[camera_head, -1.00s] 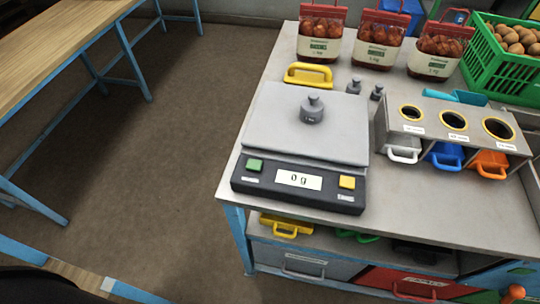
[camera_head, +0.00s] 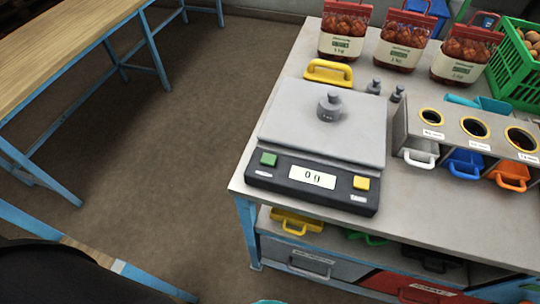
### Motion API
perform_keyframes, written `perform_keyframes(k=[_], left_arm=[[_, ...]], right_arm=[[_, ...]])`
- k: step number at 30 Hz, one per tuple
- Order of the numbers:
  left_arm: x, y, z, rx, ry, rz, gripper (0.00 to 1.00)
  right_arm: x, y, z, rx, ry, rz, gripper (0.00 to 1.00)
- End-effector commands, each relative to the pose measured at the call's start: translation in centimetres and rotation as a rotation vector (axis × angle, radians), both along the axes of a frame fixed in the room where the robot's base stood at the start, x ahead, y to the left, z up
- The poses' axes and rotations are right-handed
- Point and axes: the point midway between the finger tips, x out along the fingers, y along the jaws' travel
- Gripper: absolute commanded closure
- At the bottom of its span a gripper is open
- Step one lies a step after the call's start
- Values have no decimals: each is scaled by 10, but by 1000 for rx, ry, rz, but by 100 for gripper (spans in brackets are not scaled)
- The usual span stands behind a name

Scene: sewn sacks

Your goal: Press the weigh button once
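A weighing scale (camera_head: 322,138) with a grey plate and dark front panel stands at the left front of the grey table. Its panel has a green button (camera_head: 268,159) at the left, a yellow button (camera_head: 361,183) at the right and a display (camera_head: 312,177) reading 0 g between them. The small labels by the buttons are too small to read. A grey knobbed weight (camera_head: 330,106) stands on the plate. Neither of my grippers is in view.
Two smaller weights (camera_head: 374,87) and a yellow handle (camera_head: 328,72) are behind the scale. A dispenser (camera_head: 472,131) with coloured scoops stands right. Red net sacks (camera_head: 403,39) and a green crate (camera_head: 516,62) are at the back. The table's front right is clear.

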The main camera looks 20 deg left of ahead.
Motion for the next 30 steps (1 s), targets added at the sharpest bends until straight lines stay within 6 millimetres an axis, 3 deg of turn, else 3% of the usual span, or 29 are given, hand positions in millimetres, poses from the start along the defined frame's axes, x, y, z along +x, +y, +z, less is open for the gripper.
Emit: perform_keyframes(k=[2, 18, 30], left_arm=[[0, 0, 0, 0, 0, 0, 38], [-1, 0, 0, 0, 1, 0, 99], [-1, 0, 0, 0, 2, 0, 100]], right_arm=[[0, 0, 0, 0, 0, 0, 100], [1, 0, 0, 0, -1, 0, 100], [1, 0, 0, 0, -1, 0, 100]])
